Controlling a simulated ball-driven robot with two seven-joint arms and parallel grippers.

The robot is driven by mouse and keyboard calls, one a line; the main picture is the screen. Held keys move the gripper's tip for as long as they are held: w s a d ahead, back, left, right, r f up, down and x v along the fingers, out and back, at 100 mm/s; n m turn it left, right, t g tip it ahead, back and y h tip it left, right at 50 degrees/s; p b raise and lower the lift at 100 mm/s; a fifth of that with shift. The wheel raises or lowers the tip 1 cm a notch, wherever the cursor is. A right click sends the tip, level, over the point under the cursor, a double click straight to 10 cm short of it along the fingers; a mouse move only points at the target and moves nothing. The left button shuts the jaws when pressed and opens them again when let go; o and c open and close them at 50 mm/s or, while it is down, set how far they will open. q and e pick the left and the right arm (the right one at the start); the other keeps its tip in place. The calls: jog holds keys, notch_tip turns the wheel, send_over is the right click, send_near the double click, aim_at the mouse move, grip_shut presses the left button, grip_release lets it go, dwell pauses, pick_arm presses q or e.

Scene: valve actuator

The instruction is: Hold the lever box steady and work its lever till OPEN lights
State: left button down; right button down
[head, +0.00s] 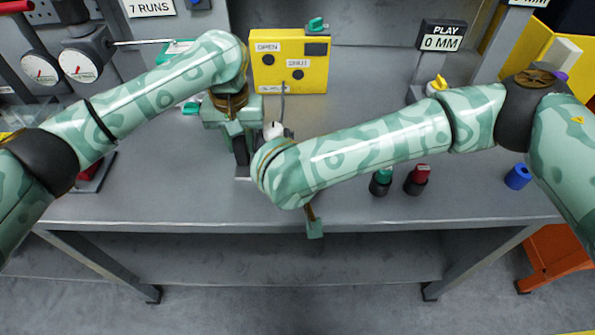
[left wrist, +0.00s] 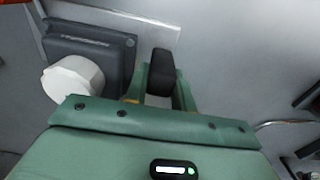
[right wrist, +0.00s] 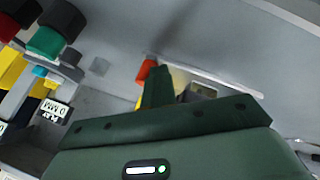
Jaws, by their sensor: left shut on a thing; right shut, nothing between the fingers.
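A yellow box (head: 313,77) with OPEN and SHUT labels stands at the back of the bench; both its round lamps look dark. A grey cable runs down from it. My left gripper (head: 240,143) is shut on a black upright block (left wrist: 161,72). Beside that block is a dark grey box (left wrist: 92,50) with a white round knob (left wrist: 73,78), probably the lever box; how they join is unclear. The knob's top shows in the head view (head: 273,130); my right forearm hides much there. My right gripper (head: 315,230) is shut and empty near the bench's front edge.
Green-topped (head: 381,182) and red-topped (head: 418,179) black pieces and a blue cylinder (head: 517,177) stand on the right of the bench. Gauges (head: 82,62) stand at the left back. The front middle of the bench (head: 200,205) is bare.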

pick_arm(q)
jog(key=shift+a+f, duration=0.1)
jog(key=shift+f, duration=0.05)
pick_arm(e)
jog(key=d+n+y, duration=0.2)
jog(key=d+n, duration=0.1)
jog(key=shift+w+d+f+n, duration=0.1)
jog(key=shift+n, duration=0.2)
jog(key=d+n+y, duration=0.1)
jog(key=w+d+n+y, duration=0.1)
jog(key=n, duration=0.1)
jog(key=shift+d+n+y, duration=0.25)
jog(key=shift+n+y, duration=0.05)
jog(key=shift+w+d, duration=1.2)
jog(key=shift+w, duration=0.1)
jog(key=s, duration=0.4)
jog(key=shift+s, duration=0.15)
jog(key=s+d+r, duration=0.4)
jog(key=r, duration=0.4)
jog(key=shift+s, duration=0.2)
